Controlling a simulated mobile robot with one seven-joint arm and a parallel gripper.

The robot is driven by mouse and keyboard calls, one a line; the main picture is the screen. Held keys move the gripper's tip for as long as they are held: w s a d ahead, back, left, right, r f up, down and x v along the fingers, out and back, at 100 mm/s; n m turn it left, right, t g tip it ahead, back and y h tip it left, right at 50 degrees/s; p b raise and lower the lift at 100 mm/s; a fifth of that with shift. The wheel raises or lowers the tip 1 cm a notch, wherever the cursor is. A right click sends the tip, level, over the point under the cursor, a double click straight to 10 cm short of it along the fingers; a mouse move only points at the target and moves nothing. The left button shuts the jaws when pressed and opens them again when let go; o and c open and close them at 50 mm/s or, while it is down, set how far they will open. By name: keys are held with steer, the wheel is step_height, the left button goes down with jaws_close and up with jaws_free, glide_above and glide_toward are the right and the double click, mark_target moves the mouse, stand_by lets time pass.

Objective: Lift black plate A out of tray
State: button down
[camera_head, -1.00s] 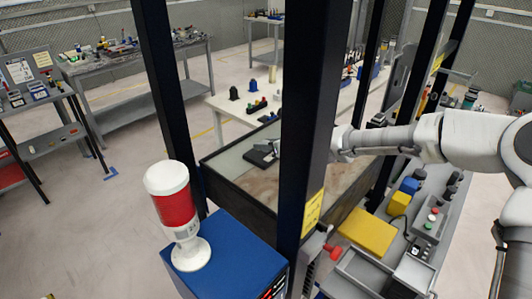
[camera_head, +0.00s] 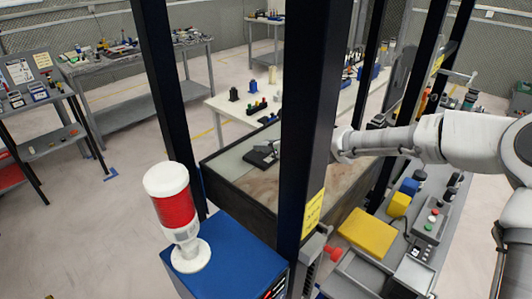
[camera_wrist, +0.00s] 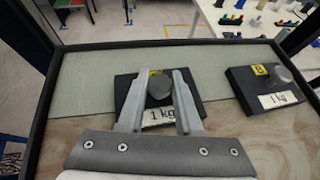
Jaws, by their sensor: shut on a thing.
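My gripper (camera_wrist: 158,88) is shut on this plate's knob, one finger on each side. I cannot see a gap under the plate. In the head view the plate (camera_head: 258,159) shows left of the dark post, which hides part of my gripper. A second black "1 kg" plate (camera_wrist: 240,94) with a knob lies to the right.
The tray's dark walls (camera_head: 238,204) surround both plates. Thick black posts (camera_head: 307,130) stand close to the tray and my arm. A red-and-white lamp (camera_head: 174,210) stands on a blue box at the front. A yellow block (camera_head: 367,232) lies on the bench at right.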

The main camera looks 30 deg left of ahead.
steer(key=shift+r, duration=0.3)
